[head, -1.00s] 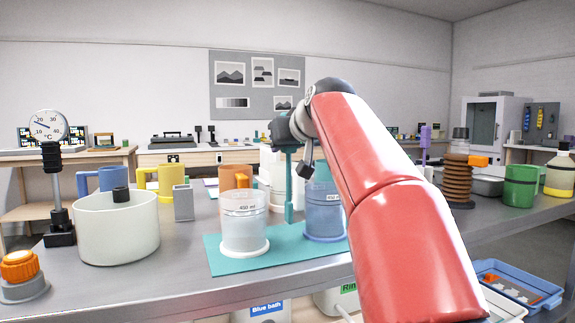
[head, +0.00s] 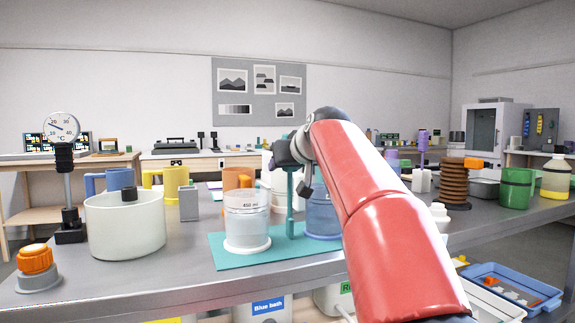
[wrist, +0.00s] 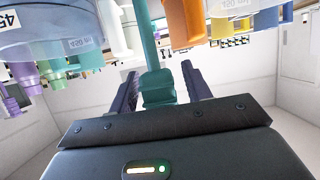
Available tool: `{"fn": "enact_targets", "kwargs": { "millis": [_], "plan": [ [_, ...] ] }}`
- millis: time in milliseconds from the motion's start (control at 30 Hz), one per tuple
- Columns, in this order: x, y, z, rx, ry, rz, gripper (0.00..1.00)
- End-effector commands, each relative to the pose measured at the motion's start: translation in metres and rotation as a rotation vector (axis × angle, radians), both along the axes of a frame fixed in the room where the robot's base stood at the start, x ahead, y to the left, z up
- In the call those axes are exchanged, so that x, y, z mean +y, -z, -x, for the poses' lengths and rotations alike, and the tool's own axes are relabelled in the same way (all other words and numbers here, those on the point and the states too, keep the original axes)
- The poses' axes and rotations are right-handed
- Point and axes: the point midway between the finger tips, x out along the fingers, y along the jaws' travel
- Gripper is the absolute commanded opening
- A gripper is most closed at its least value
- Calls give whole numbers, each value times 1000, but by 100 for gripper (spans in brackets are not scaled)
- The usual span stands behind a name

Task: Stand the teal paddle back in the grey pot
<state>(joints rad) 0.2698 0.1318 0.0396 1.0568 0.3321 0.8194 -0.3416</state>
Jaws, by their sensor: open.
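The teal paddle (head: 290,206) stands upright over the teal mat (head: 232,256), between two beakers; I cannot tell whether its lower end touches the mat. My gripper (head: 290,160) is at its top. In the wrist view the paddle's thick teal end (wrist: 157,88) lies between the two dark fingers, with gaps on both sides, so my gripper (wrist: 160,85) is open around it. A small grey rectangular pot (head: 189,204) stands left of the mat, behind the large white tub. The pot's inside is hidden.
A clear beaker (head: 247,222) stands just left of the paddle and a blue beaker (head: 322,215) just right, partly behind my red arm. The white tub (head: 125,228), a yellow mug (head: 172,184) and an orange mug (head: 236,179) are nearby. A purple paddle (head: 422,150) stands farther right.

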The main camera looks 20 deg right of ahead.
Motion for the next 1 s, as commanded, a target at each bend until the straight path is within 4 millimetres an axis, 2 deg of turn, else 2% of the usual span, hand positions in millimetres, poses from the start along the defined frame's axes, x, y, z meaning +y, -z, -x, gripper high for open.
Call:
{"fn": "enact_targets", "kwargs": {
  "millis": [167, 233, 700, 833, 1000],
  "plan": [
    [0, -5, 0, 0, 0, 0, 48],
    [0, -6, 6, -2, 1, 0, 48],
    [-3, -42, 92, -2, 1, 0, 48],
    [-4, -47, 105, -1, 1, 0, 48],
    [-4, -49, 111, 0, 1, 0, 48]
  ]
}}
